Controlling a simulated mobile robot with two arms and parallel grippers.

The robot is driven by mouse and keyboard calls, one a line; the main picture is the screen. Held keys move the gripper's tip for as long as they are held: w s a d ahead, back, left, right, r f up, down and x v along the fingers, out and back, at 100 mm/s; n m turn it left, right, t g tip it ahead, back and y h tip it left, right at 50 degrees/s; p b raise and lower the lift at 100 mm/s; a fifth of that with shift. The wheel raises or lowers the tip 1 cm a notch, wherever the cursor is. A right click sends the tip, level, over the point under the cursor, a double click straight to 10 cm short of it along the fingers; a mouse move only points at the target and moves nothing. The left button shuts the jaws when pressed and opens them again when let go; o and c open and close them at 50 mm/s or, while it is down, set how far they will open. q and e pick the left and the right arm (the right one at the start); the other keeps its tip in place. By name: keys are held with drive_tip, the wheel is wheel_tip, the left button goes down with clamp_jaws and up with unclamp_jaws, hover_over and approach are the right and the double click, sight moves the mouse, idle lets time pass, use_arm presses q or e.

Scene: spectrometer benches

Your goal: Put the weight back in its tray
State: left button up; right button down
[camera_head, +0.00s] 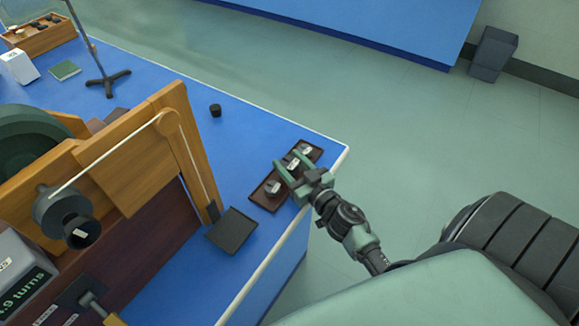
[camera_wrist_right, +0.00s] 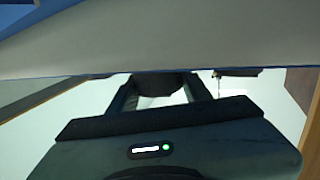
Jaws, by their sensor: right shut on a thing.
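A long dark brown tray (camera_head: 263,199) lies near the right corner of the blue bench. A grey weight with a pale label (camera_head: 273,187) sits in its near end, and another labelled weight (camera_head: 306,150) sits at its far end. My right gripper (camera_head: 288,165) is over the middle of the tray, shut on a small dark weight (camera_head: 292,162) with a pale label. In the right wrist view this weight (camera_wrist_right: 168,84) is a dark rounded shape between the fingers. Whether it touches the tray floor cannot be told. My left gripper is not in view.
A small black cylinder (camera_head: 215,110) stands alone on the bench. A dark square plate (camera_head: 232,230) lies by the wooden frame (camera_head: 175,140) with its wheel and cord. A stand (camera_head: 106,80) is farther back. The bench edge is close to the tray.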

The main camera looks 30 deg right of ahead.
drive_tip(key=shift+f, duration=0.2)
drive_tip(key=shift+f, duration=0.15)
drive_tip(key=c, duration=0.9)
unclamp_jaws()
drive_tip(key=shift+f, duration=0.1)
drive_tip(key=shift+c, duration=0.2)
